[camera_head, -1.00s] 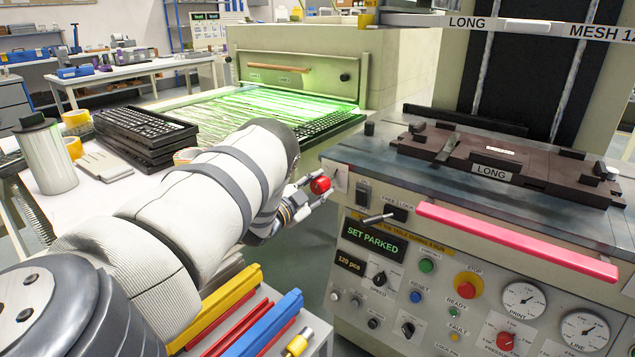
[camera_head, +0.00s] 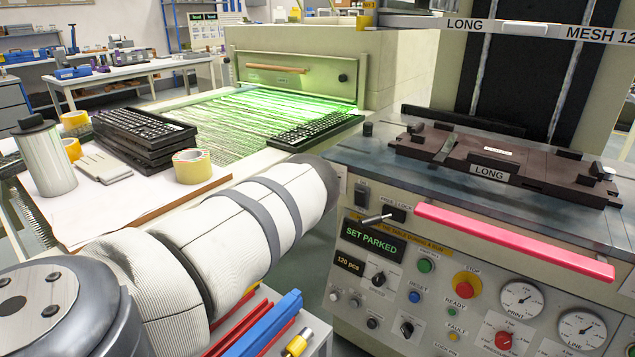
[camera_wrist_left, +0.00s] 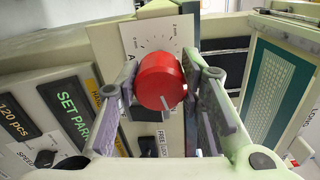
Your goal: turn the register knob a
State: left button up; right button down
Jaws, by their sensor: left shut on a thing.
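The red register knob (camera_wrist_left: 160,80) sits in front of a white scale plate (camera_wrist_left: 186,35) in the left wrist view. My left gripper (camera_wrist_left: 167,88) has one finger on each side of the knob and is shut on it. A pale pointer line shows on the knob's lower part. In the head view my left arm reaches from the left to the machine's left edge and hides the knob and the gripper. My right gripper is in neither view.
The machine's front panel (camera_head: 450,270) carries a pink bar (camera_head: 515,241), dials and buttons. A fixture marked LONG (camera_head: 500,170) lies on its top. A table with stacked keyboards (camera_head: 145,138) and tape rolls (camera_head: 192,166) stands at the left. Coloured bars (camera_head: 262,325) lie below my arm.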

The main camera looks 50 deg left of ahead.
pick_arm(q)
jog(key=shift+m+b, duration=0.35)
jog(key=shift+m, duration=1.95)
jog(key=o, duration=1.2)
jog(key=shift+s, duration=0.15)
jog(key=v, duration=1.2)
